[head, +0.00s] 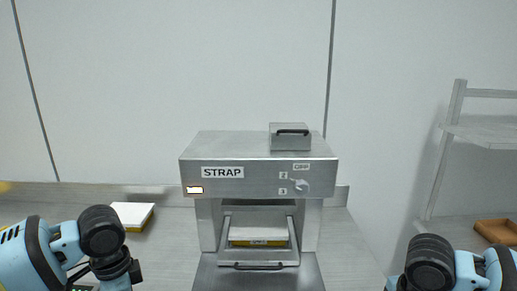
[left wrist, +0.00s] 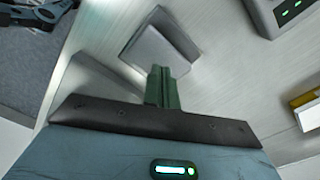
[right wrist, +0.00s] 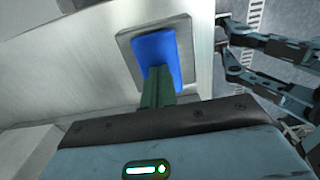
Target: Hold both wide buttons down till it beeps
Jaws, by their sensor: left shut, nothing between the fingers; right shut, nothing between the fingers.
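In the right wrist view a wide blue button (right wrist: 152,48) sits on a square grey plate (right wrist: 184,30). My right gripper (right wrist: 158,72) is shut and empty, its green fingertips overlapping the button's lower part; I cannot tell if they press it. In the left wrist view a square grey pad (left wrist: 158,48) lies on the pale worktop, with no blue visible on it. My left gripper (left wrist: 162,72) is shut and empty at the pad's lower edge; contact is unclear. The head view shows neither the fingertips nor the button and pad.
Another white-topped box (head: 132,214) lies left. A grey unit with green lights (left wrist: 285,12) is nearby. A brown tray (head: 495,231) is right.

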